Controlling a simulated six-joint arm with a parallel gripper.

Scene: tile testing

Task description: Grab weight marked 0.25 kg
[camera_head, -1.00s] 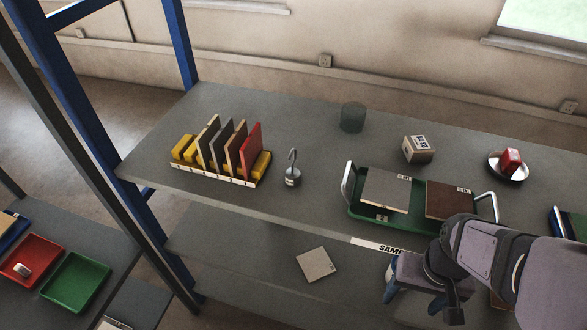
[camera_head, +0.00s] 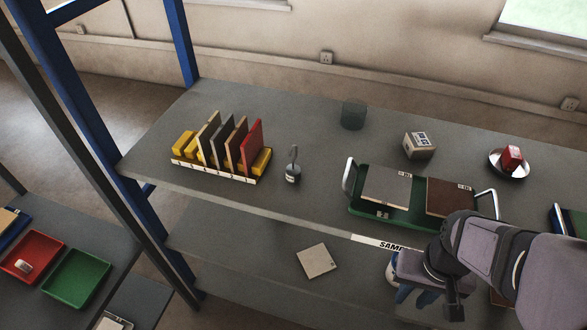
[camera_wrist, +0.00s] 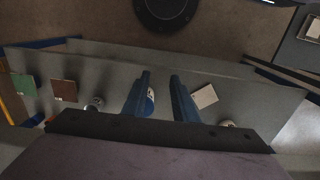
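A small hooked weight (camera_head: 293,172) stands upright on the upper shelf, right of the tile rack; its label is too small to read. My gripper (camera_head: 408,294) is over the lower shelf, in front of the green tray, well apart from that weight. In the wrist view my gripper (camera_wrist: 161,77) is open, with a clear gap between its blue fingers. A small rounded object with a pale label (camera_wrist: 150,102) shows beside the left finger, partly hidden by it; I cannot tell whether it is a weight. A silvery object (camera_wrist: 95,104) lies farther left.
The tile rack (camera_head: 214,175) holds several upright tiles. A green tray (camera_head: 385,215) with two tiles sits at the shelf's front edge. A dark cylinder (camera_head: 353,115), a box (camera_head: 418,145) and a dish with a red block (camera_head: 511,158) stand behind. A pale tile (camera_head: 316,261) lies on the lower shelf.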

